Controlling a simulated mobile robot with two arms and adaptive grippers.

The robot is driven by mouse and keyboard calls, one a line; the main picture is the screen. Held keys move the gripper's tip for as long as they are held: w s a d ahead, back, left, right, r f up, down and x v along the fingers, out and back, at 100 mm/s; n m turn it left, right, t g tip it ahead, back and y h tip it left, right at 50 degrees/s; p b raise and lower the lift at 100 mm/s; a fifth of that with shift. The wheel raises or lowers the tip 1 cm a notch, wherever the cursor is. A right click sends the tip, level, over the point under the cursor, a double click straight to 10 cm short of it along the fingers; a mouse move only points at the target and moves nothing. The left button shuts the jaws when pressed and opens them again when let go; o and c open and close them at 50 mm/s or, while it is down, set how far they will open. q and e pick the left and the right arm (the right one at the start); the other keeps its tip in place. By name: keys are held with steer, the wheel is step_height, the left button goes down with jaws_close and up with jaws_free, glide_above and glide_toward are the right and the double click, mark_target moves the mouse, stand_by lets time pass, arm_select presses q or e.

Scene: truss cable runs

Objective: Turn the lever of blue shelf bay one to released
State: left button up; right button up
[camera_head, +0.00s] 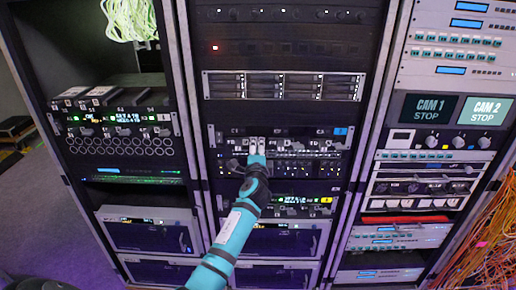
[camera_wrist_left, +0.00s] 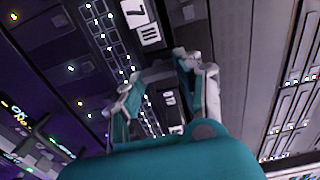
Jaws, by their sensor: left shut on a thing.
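The blue shelf (camera_head: 340,131) is the middle rack's unit with a blue tag at its right end and small label plates along its front. My left gripper (camera_head: 257,143) reaches up to the left-middle part of this front. In the left wrist view its two fingers (camera_wrist_left: 160,95) stand close to the dark panel beside white label plates (camera_wrist_left: 145,22). It is shut on a small part there, which looks like a lever; the fingers hide most of it, so its angle and its bay cannot be told. My right gripper is not in view.
A shelf with a yellow tag (camera_head: 326,200) sits lower in the same rack. A drive unit (camera_head: 283,86) is above the blue shelf. Another shelf (camera_head: 118,117) is in the left rack. Orange cables (camera_head: 485,235) hang at the right edge.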

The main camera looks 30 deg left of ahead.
arm_select(q)
steer(key=shift+a+r, duration=0.25)
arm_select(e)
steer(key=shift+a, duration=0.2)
arm_select(q)
steer(key=o, duration=0.8)
steer(key=shift+o, duration=0.3)
steer(key=shift+a+f, duration=0.15)
steer(key=shift+f, duration=0.05)
steer(key=v, duration=1.2)
